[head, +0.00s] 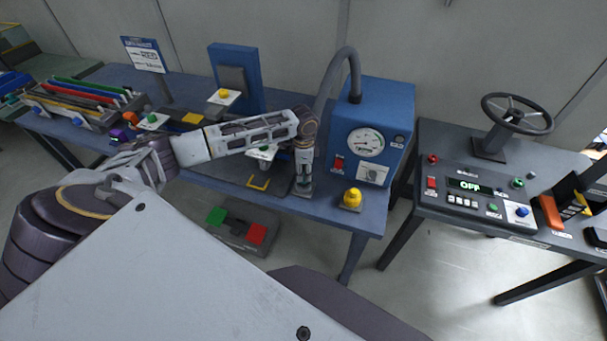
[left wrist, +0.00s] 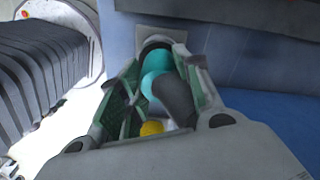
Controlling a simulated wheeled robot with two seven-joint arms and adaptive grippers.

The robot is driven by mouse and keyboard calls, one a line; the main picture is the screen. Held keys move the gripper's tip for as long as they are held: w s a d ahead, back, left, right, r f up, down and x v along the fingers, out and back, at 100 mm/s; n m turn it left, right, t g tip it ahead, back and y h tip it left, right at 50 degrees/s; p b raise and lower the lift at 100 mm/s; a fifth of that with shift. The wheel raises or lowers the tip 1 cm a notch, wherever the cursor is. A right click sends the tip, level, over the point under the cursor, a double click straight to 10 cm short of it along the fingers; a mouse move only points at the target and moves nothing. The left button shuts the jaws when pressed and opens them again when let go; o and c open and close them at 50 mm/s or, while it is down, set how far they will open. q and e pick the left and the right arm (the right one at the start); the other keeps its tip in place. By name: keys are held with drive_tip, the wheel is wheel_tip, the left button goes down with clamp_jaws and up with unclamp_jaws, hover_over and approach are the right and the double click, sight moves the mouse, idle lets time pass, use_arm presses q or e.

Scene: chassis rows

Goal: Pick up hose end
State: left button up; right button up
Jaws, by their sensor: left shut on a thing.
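The grey hose (head: 340,62) arches up from the top of the blue gauge box (head: 396,98) and comes down behind my left wrist. My left gripper (head: 303,187) points down at the bench, left of the box. In the left wrist view, my gripper (left wrist: 160,72) is shut on a teal and dark grey piece, the hose end (left wrist: 155,82), between its green-padded fingers. In the head view, the hose end is hidden by the gripper and wrist. My right gripper is not in view.
A yellow knob (head: 352,198) stands right of my left gripper, near the bench's front edge. A blue upright panel (head: 236,75) stands behind my forearm. A control desk with a handwheel (head: 517,113) stands at right, beyond a gap.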

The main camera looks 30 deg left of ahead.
use_arm(q)
drive_tip(key=shift+r+b, duration=0.45)
drive_tip(key=shift+r, duration=3.95)
drive_tip(key=shift+r, duration=0.1)
